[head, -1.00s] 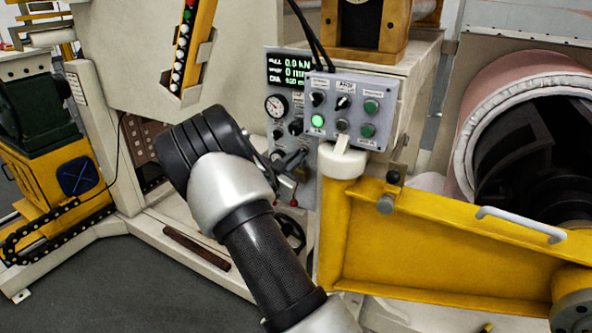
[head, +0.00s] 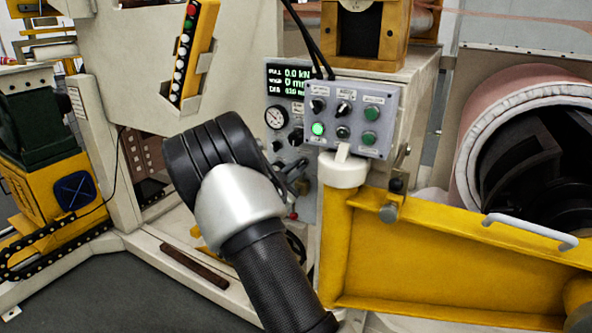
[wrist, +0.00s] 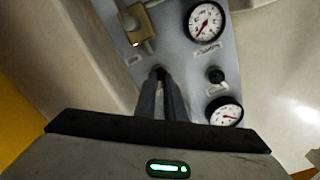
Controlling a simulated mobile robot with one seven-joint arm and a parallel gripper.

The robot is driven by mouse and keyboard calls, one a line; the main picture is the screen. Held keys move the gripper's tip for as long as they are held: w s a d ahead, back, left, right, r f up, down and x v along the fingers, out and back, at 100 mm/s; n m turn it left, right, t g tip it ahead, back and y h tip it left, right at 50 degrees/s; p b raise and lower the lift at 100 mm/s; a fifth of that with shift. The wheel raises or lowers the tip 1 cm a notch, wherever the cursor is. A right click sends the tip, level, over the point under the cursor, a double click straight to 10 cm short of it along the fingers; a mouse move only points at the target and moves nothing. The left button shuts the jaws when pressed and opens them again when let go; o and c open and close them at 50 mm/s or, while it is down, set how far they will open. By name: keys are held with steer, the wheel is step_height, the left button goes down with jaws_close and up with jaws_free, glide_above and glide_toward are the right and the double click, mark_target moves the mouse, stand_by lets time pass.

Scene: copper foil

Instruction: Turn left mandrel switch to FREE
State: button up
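A grey control box (head: 350,119) stands on a white post cap in the head view, with several black rotary switches and green buttons. Its labels are too small to read, so I cannot tell which is the left mandrel switch. One black switch (head: 317,105) is at its upper left. Behind it is a grey panel (head: 281,95) with a display, gauges and knobs. My gripper (wrist: 160,74) is at this panel in the wrist view. Its two dark fingers are close together, tips over a small dark part. Whether they grip it is unclear. The wrist hides them in the head view.
In the wrist view, a brass block (wrist: 142,25), two white gauges (wrist: 205,22) and a black knob (wrist: 216,75) surround the fingers. A yellow arm beam (head: 440,240) with a grey handle extends right. Black cables hang above the box. A large coil (head: 500,120) is at the right.

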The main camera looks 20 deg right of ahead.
steer(key=o, duration=0.3)
steer(key=shift+a, duration=0.1)
steer(key=p+v, duration=0.1)
steer(key=v, duration=1.6)
steer(key=shift+s, duration=0.2)
steer(key=shift+a, duration=0.1)
